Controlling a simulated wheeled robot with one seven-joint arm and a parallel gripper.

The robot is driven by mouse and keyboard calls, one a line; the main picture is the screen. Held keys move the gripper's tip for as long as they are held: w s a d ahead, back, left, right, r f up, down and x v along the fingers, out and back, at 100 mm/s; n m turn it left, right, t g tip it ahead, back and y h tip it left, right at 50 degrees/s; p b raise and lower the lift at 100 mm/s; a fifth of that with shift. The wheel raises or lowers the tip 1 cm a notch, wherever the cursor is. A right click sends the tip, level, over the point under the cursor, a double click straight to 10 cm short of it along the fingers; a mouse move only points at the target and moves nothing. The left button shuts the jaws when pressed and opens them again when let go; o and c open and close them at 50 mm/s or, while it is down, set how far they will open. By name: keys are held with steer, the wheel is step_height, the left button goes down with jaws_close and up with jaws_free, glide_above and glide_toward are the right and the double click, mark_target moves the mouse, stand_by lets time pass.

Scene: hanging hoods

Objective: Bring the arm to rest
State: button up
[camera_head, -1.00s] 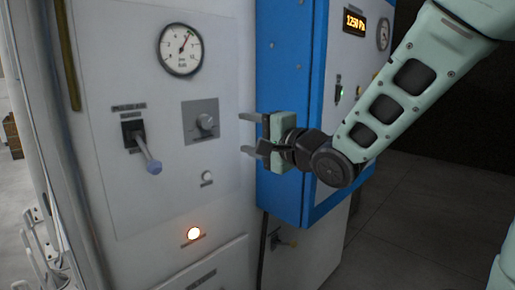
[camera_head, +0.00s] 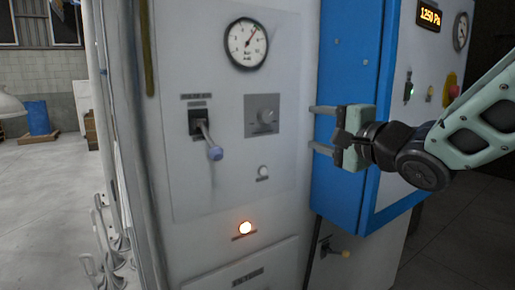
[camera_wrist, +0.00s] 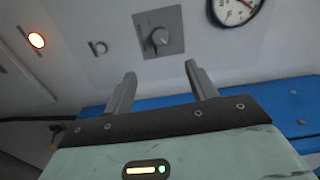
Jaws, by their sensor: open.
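My gripper (camera_head: 322,129) is open and empty, its two fingers pointing left in the head view. It is in front of the blue cabinet side (camera_head: 343,40), close to the grey-white control panel (camera_head: 220,180). In the wrist view my gripper (camera_wrist: 160,88) shows both fingers spread, with nothing between them. Beyond them is the panel with a grey knob (camera_wrist: 159,38). My arm stretches in from the right edge of the head view.
The panel carries a lever with a blue tip (camera_head: 215,153), a knob (camera_head: 264,115), a gauge (camera_head: 247,44) and a lit orange lamp (camera_head: 245,228). A yellow-tipped valve handle (camera_head: 345,254) sits lower right. Open floor (camera_head: 45,205) lies at the left.

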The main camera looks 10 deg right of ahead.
steer(key=s+a+f+n+g+h, duration=0.1)
steer(key=s+a+f+n+g, duration=0.3)
steer(key=f, duration=0.4)
steer(key=s+a+f+n+g+h, duration=0.2)
steer(key=s+a+f+n+g, duration=0.15)
steer(key=f+n, duration=0.3)
steer(key=s+a+f+n+g, duration=0.1)
steer(key=s+f+n+g, duration=0.2)
steer(key=s, duration=0.3)
steer(key=s+a+f+n+g+h, duration=0.1)
steer(key=s+f+n+g, duration=0.2)
steer(key=s, duration=0.3)
steer(key=s+a+f+n+g+h, duration=0.1)
steer(key=s+a+f+n+g, duration=0.1)
steer(key=s+n, duration=0.3)
steer(key=shift+s+f+g, duration=0.45)
steer(key=shift+s+g, duration=0.1)
steer(key=shift+g, duration=0.3)
